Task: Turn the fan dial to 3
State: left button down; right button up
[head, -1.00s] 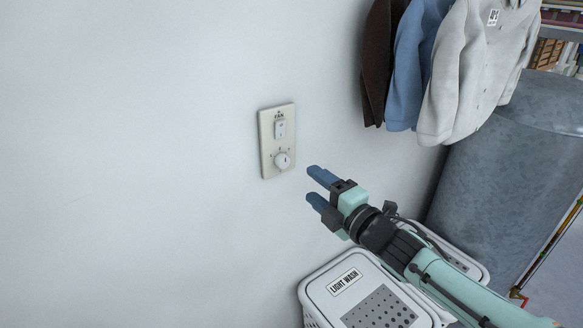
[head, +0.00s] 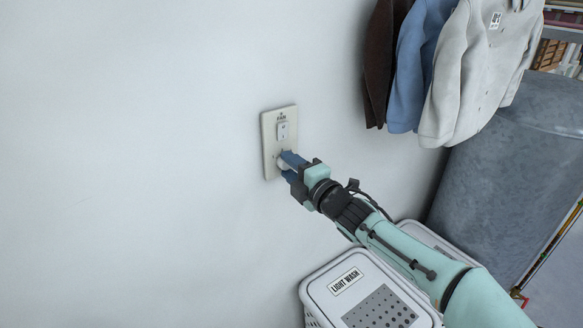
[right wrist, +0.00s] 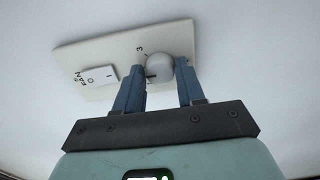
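The fan plate (head: 269,140) is a cream panel on the white wall, with the word FAN and a white rocker switch (head: 282,131) above a round dial. In the head view the dial is mostly hidden behind my right gripper (head: 285,166). A mark "3" shows on the plate (right wrist: 95,58) beside the dial. The dial's pointer is not clear. My left gripper is not in view.
White lidded baskets stand below to the right, the nearer one (head: 327,303) labelled LIGHT WASH. Shirts (head: 470,75) hang on the wall at upper right, above a large grey-blue cylinder (head: 500,160). The wall left of the plate is bare.

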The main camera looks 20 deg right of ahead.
jog(key=c, duration=0.5)
jog(key=shift+m, duration=0.4)
jog(key=m+p, duration=0.3)
jog(key=m, duration=0.6)
jog(key=shift+p, duration=0.4)
jog(key=o, duration=1)
jog(key=shift+o, duration=0.2)
